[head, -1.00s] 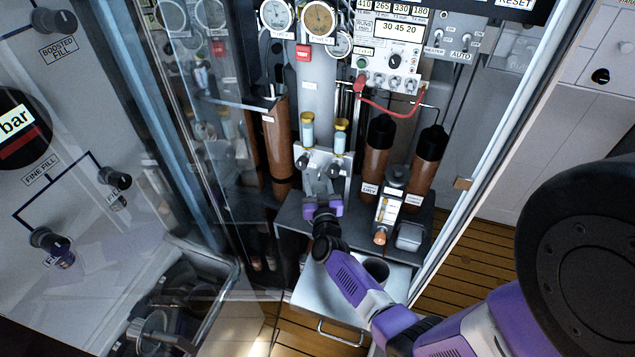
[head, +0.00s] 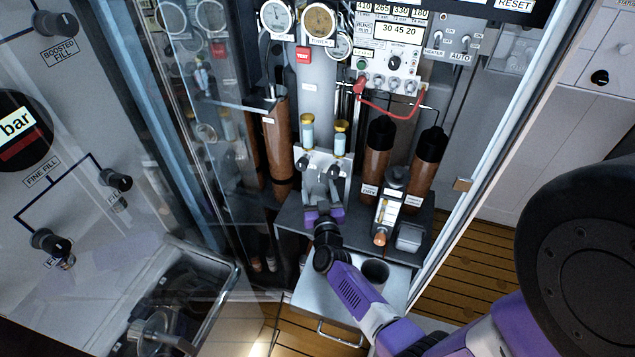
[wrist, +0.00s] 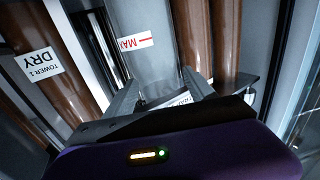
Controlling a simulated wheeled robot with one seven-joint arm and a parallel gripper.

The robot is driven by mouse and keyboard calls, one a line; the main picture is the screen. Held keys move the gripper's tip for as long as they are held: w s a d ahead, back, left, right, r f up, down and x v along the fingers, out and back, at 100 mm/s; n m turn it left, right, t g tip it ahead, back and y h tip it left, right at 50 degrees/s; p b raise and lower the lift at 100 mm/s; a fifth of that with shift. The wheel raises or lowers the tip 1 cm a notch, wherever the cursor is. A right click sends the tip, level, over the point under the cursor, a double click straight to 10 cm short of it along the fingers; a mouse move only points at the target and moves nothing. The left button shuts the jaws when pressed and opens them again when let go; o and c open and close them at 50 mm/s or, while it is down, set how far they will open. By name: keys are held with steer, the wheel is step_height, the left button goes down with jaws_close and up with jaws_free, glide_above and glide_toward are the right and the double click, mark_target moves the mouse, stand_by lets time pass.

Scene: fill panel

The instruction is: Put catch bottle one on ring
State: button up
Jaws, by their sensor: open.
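My gripper (head: 322,183) is open in front of the grey panel in the cabinet. In the wrist view its two fingers (wrist: 163,92) stand apart, pointing at a pale grey cylindrical body (wrist: 146,62) with a red-lined "MAX" label. This may be catch bottle one; I cannot be sure. There is a visible gap around the fingers, and contact cannot be told. A partly hidden printed label shows low between the fingers. Two gold-capped, pale blue bottles (head: 307,133) (head: 341,139) stand above the gripper. I cannot make out the ring.
Brown towers stand left (head: 281,145) and right (head: 376,158) of the gripper; one label reads "TOWER 1 DRY" in the wrist view (wrist: 40,65). A glass door (head: 215,170) is left.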

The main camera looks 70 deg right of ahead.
steer(key=s+a+r+n+t+y, duration=0.2)
steer(key=s+a, duration=0.2)
steer(key=a, duration=0.6)
steer(key=s+a+r+n+t+y, duration=0.1)
steer(key=s+a+r+y, duration=0.15)
steer(key=a, duration=0.75)
steer(key=s+a+r+n+t+y, duration=0.1)
steer(key=s+a+n+t+y, duration=0.3)
steer(key=a, duration=0.6)
steer(key=s+a+r+n+g+y, duration=0.1)
steer(key=s+a+r+n+y, duration=0.3)
steer(key=s+a+r, duration=0.6)
step_height(320, 180, up, 4)
steer(key=s+y, duration=0.1)
steer(key=y, duration=0.1)
steer(key=shift+s+n+g+y, duration=0.25)
steer(key=shift+n+g+y, duration=0.05)
steer(key=shift+g+y, duration=0.1)
